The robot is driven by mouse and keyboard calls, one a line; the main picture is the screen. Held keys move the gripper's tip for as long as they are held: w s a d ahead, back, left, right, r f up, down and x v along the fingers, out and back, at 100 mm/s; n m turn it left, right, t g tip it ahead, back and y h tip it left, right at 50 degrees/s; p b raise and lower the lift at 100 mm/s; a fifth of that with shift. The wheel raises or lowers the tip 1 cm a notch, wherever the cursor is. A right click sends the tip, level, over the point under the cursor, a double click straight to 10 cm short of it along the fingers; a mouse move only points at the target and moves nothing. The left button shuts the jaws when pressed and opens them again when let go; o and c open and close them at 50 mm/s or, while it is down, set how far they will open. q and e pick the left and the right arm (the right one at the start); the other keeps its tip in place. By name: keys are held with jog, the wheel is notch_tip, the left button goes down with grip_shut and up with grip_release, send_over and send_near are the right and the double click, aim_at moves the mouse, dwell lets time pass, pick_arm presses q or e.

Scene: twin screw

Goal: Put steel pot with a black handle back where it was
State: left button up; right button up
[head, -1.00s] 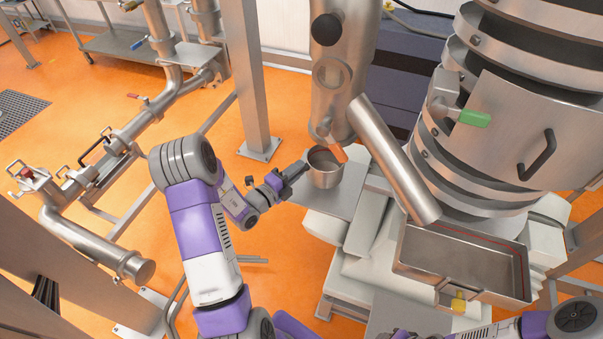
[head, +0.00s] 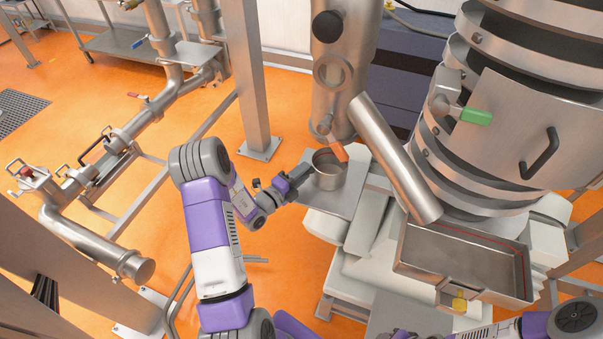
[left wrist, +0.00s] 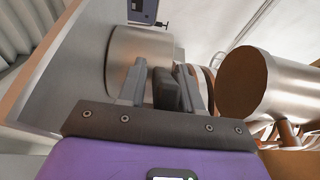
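The steel pot (head: 328,175) is upright at the flat steel plate under the vertical pipe. I cannot tell whether its base touches the plate. My left gripper (head: 303,173) is at the pot's left side. In the left wrist view, the pot (left wrist: 138,52) is just beyond the fingertips. The black handle (left wrist: 165,90) is between the two fingers of my left gripper (left wrist: 162,82), which look closed on it. The inside of the pot is only partly seen in the head view. My right gripper is not in view; only part of my right arm shows at the lower right.
The flat steel plate (head: 343,198) has bare room in front of the pot. A slanted chute (head: 395,160) leads toward a rectangular steel tray (head: 420,277). A steel post (head: 247,80) stands behind my left arm.

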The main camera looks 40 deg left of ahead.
pick_arm(q)
jog(key=shift+o, duration=0.8)
